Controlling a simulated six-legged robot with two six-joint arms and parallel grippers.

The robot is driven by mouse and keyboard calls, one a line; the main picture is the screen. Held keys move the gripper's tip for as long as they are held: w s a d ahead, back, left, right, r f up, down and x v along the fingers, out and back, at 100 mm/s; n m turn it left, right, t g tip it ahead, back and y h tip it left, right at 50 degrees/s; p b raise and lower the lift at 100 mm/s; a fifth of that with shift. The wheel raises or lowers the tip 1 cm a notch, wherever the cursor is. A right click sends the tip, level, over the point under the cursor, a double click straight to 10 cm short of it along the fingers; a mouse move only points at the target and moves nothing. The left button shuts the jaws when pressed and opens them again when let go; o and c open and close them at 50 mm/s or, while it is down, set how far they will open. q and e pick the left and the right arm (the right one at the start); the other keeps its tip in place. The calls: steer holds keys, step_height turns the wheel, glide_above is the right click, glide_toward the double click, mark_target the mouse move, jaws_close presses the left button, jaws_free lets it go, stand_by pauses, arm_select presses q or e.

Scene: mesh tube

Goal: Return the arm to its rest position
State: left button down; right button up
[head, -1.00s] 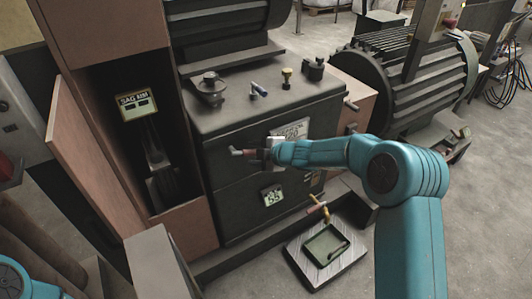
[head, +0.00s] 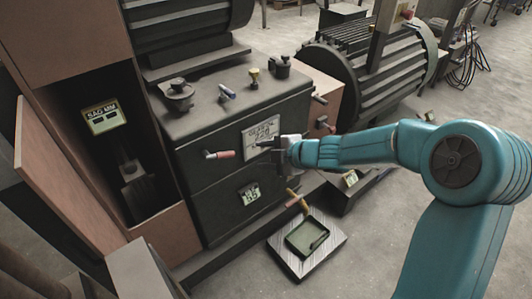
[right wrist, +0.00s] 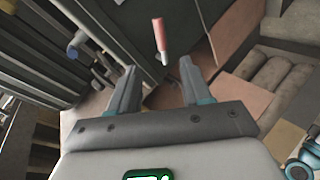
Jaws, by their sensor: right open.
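My right arm comes in from the right in the head view. Its gripper (head: 272,143) is open and empty in front of the dark machine cabinet (head: 205,190). It stands just right of the red-handled crank (head: 222,155), apart from it in the picture. In the right wrist view the open fingers (right wrist: 160,76) have nothing between them, and the red handle (right wrist: 159,36) shows beyond their tips. My left gripper is not in view.
Small knobs and valves (head: 226,93) stand on the cabinet's top. An open compartment with a hinged door (head: 60,180) is at left. A ribbed motor (head: 370,70) stands behind.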

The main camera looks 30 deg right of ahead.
steer(key=shift+r, duration=0.1)
steer(key=s+a+f+m+g+y+p, duration=0.1)
steer(key=s+a+f+m+g+p, duration=0.1)
steer(key=s+a+f+p, duration=0.25)
steer(key=s+a+f+m+g+y+p, duration=0.1)
steer(key=s+a+f+m+g+p, duration=0.15)
steer(key=a+f, duration=0.4)
steer(key=s+a+f+m+g+h, duration=0.1)
steer(key=s+f+m, duration=0.4)
steer(key=s, duration=0.5)
steer(key=s+a+f+m+g+h+p, duration=0.1)
steer(key=s+f+m+g, duration=0.3)
steer(key=s+m, duration=0.6)
steer(key=shift+s+a+f+g+h+p, duration=0.35)
steer(key=shift+a+f+h, duration=0.25)
steer(key=shift+f, duration=0.1)
steer(key=shift+d, duration=0.15)
stand_by(0.4)
